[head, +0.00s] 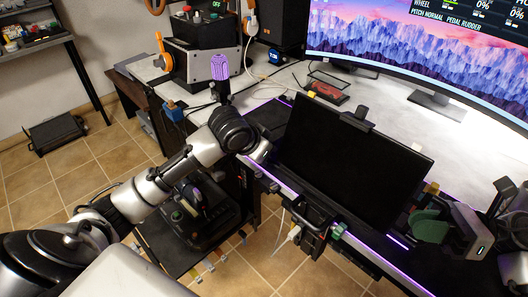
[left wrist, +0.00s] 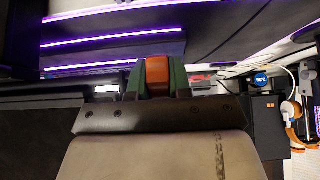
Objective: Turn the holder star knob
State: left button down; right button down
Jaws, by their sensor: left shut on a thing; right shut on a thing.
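An orange-red knob-like piece (left wrist: 157,75) sits between the green fingers of my left gripper (left wrist: 157,88) in the left wrist view. The fingers touch it on both sides, so the gripper is shut on it. In the head view my left arm reaches in to the desk edge, and its fingers and the knob are hidden there. A dark flat screen (head: 350,160) stands on the desk beside that wrist. My right gripper (head: 428,226), with green fingers, is to the right of the screen. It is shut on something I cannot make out.
The desk edge carries purple light strips (head: 397,241). A control box (head: 200,62) with a purple-handled stick (head: 220,68) stands at the back left. A red tool (head: 327,91) lies behind the screen. A wide curved monitor (head: 420,45) stands at the back. Tiled floor (head: 85,165) is open at left.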

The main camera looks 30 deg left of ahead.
pick_arm(q)
jog(key=shift+w+r, duration=0.15)
jog(key=shift+r, duration=0.05)
dwell(0.4)
jog(key=c, duration=1)
grip_release()
jog(key=shift+w+d+f, duration=0.1)
jog(key=shift+c, duration=0.2)
jog(key=v, duration=1.2)
jog(key=shift+w, duration=0.15)
